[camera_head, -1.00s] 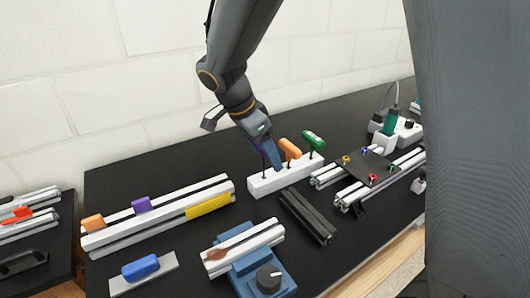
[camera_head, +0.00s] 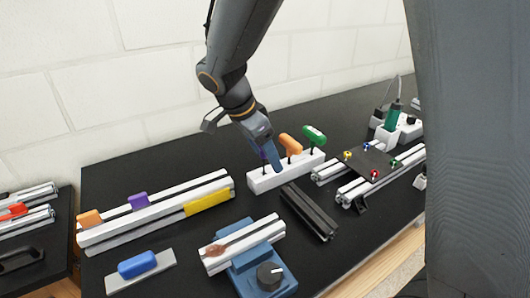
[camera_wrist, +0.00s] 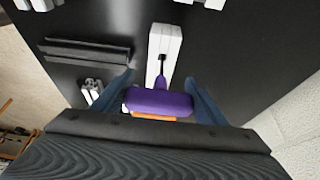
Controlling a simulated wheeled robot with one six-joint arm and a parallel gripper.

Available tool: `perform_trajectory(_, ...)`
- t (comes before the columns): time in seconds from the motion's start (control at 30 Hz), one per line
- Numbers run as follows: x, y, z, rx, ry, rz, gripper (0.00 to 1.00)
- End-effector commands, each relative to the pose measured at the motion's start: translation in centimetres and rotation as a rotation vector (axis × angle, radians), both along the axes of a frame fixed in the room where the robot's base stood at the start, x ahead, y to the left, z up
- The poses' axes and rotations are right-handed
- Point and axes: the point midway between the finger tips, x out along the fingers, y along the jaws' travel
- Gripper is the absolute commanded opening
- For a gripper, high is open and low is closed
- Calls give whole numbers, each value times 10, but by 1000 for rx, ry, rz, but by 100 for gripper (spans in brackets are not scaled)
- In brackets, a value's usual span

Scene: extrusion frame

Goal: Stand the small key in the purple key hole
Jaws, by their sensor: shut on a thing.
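The small key has a purple T-shaped handle (camera_wrist: 158,102) and a thin dark shaft. My gripper (camera_wrist: 164,97) is shut on this handle, which lies between its two blue fingers. In the head view the purple handle (camera_head: 263,154) is partly hidden by my gripper (camera_head: 272,160). The shaft points down at the left end of a white key block (camera_head: 262,184). I cannot tell how deep its tip is in the hole. The white block also shows in the wrist view (camera_wrist: 173,43). An orange-handled key (camera_head: 290,144) and a green-handled key (camera_head: 314,134) stand upright in the block.
A black extrusion (camera_head: 308,212) lies in front of the block. Left of it are rails with purple (camera_head: 138,201), orange (camera_head: 89,218) and yellow (camera_head: 208,202) pieces. A blue fixture with a knob (camera_head: 268,274) stands in front. A dark plate on rails (camera_head: 365,164) is to the right.

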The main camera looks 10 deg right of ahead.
Motion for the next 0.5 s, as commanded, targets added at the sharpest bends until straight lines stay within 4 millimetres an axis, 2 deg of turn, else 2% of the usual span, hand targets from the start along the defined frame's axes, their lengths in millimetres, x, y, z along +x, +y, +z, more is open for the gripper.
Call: perform_trajectory(0.5,0,0,-15,0,0,0,35)
